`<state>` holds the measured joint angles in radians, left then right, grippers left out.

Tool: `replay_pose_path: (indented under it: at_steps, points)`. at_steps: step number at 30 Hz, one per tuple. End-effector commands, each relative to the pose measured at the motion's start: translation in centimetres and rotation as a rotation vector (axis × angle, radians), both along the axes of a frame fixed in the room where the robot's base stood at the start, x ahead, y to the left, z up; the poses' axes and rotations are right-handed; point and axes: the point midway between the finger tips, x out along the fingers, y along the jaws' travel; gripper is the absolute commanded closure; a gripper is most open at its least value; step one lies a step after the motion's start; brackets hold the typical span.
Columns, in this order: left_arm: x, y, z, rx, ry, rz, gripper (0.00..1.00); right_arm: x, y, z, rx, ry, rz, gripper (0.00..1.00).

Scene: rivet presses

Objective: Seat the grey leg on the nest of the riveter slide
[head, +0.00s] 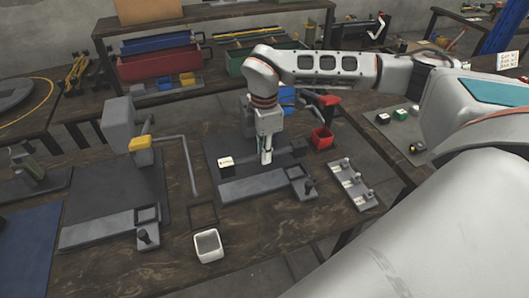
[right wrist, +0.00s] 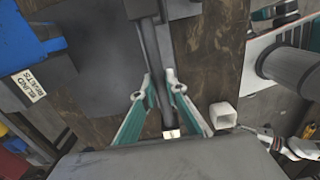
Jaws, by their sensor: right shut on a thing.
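My right gripper (head: 266,156) points down over the right-hand riveter station, above its dark base plate (head: 221,146). In the right wrist view its teal fingers (right wrist: 160,92) are closed in on a narrow dark grey bar, the grey leg (right wrist: 164,110). In the head view the leg is mostly hidden behind the gripper. The long grey slide (head: 252,189) lies just in front of the gripper, with a small square nest (head: 296,172) at its right end. The gap between leg and nest cannot be judged. My left gripper is not in view.
A similar station with a tall grey press (head: 118,122) stands at left. A white open box (head: 208,246) sits near the front edge. A red bin (head: 322,138) and a plate with several metal posts (head: 352,186) stand at right.

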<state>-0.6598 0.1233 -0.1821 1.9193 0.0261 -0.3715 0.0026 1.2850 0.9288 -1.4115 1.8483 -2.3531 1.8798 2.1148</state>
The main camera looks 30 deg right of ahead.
Motion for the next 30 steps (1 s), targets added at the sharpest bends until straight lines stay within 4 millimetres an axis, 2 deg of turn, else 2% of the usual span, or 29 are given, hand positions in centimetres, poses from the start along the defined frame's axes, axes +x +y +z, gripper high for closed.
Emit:
replay_pose_path:
  at_steps: [4, 11, 21, 25, 30]
  points:
    - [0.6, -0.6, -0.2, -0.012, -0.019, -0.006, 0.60, 0.0, 0.0, -1.4, 0.000, 0.000, 0.000, 1.00]
    - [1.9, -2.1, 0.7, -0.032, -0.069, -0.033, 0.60, 0.0, 0.0, -3.5, 0.000, 0.001, 0.000, 1.00]
    - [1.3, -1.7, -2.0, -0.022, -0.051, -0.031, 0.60, 0.0, 0.0, -6.4, 0.000, 0.002, 0.000, 1.00]
    - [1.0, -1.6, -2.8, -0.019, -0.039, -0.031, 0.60, 0.0, 0.0, -6.9, 0.000, 0.000, 0.000, 1.00]
    - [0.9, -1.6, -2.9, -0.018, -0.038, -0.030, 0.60, 0.0, 0.0, -7.0, 0.001, -0.001, 0.000, 1.00]
